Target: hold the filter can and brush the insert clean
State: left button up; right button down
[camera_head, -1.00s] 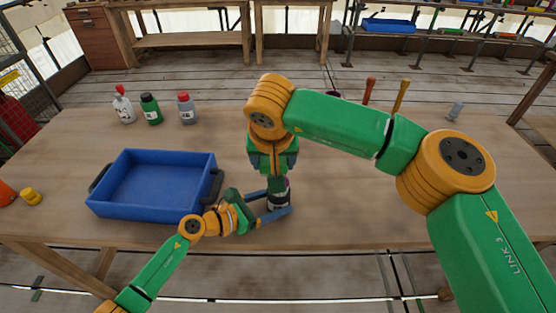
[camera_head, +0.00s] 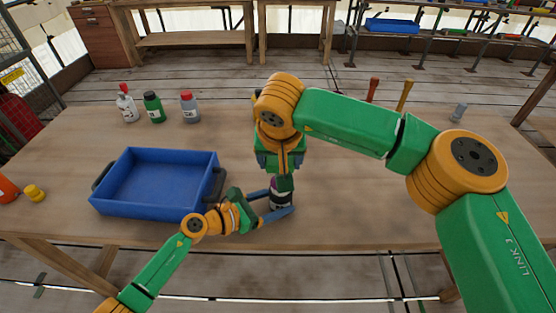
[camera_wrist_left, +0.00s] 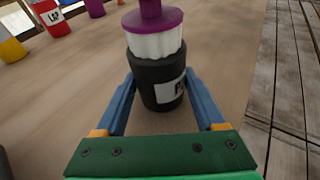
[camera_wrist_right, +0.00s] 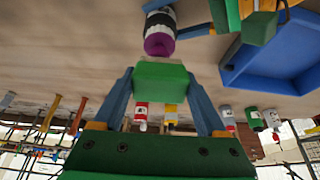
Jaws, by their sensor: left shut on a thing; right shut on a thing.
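The dark filter can (camera_wrist_left: 158,85) stands upright on the table with a light label. My left gripper (camera_head: 278,203) is shut on it from the side, one blue finger along each flank. The white ribbed insert (camera_wrist_left: 156,44) shows above the can's rim, with a purple cap (camera_wrist_left: 152,18) on top. The cap also shows in the right wrist view (camera_wrist_right: 159,45). My right gripper (camera_head: 281,172) points down close above the can. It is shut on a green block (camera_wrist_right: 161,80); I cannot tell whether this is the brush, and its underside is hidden.
A blue tray (camera_head: 103,207) sits left of the can. Bottles (camera_head: 153,107) stand behind it. Upright handles (camera_head: 372,88) and a small grey item (camera_head: 459,112) are at the back right. A yellow item (camera_head: 34,193) lies far left. The table's right side is fairly clear.

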jog(key=shift+d, duration=0.7)
jog(key=shift+a, duration=1.05)
jog(key=shift+d, duration=1.05)
jog(key=shift+a, duration=1.1)
jog(key=shift+d, duration=0.6)
jog(key=shift+r, duration=0.1)
jog(key=d+r, duration=0.5)
jog(key=r, duration=0.2)
